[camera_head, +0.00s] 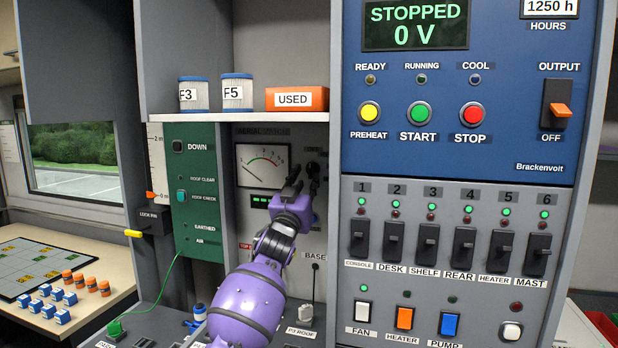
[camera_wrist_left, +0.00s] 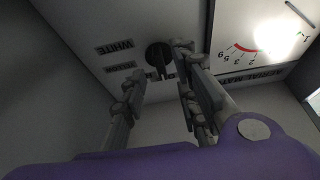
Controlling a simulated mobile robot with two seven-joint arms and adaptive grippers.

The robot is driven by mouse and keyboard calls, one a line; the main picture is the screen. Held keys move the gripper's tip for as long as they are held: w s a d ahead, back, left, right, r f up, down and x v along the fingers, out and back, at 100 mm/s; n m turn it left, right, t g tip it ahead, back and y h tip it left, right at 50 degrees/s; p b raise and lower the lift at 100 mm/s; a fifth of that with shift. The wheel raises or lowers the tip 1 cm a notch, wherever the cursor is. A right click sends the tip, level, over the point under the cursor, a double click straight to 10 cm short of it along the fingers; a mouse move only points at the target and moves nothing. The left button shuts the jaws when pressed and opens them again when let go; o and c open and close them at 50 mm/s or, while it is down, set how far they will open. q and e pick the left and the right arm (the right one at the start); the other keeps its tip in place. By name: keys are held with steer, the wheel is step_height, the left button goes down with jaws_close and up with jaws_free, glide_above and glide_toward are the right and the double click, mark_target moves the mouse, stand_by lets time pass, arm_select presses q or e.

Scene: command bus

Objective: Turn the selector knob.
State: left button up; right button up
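The selector knob (camera_wrist_left: 158,54) is a small black knob on a grey panel, with a "WHITE" label and a smaller label beside it in the left wrist view. In the head view the dark knob (camera_head: 313,168) is right of the dial meter and partly hidden by my gripper. My left gripper (camera_head: 301,186) is just in front of the panel, close to the knob. In the left wrist view its fingers (camera_wrist_left: 159,72) are apart, with the knob showing between their tips. I cannot tell whether a finger touches it. My right gripper is not in view.
The dial meter (camera_head: 263,165) is left of the knob. A shelf (camera_head: 240,117) with filters and an orange "USED" box (camera_head: 297,98) juts out above. The blue and grey power panel (camera_head: 455,190) stands right of my arm. A green cable (camera_head: 155,295) hangs at left.

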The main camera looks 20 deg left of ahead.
mark_target(312, 170)
arm_select(q)
steer(key=shift+x, duration=1.5)
steer(key=shift+f, duration=0.1)
jaws_close()
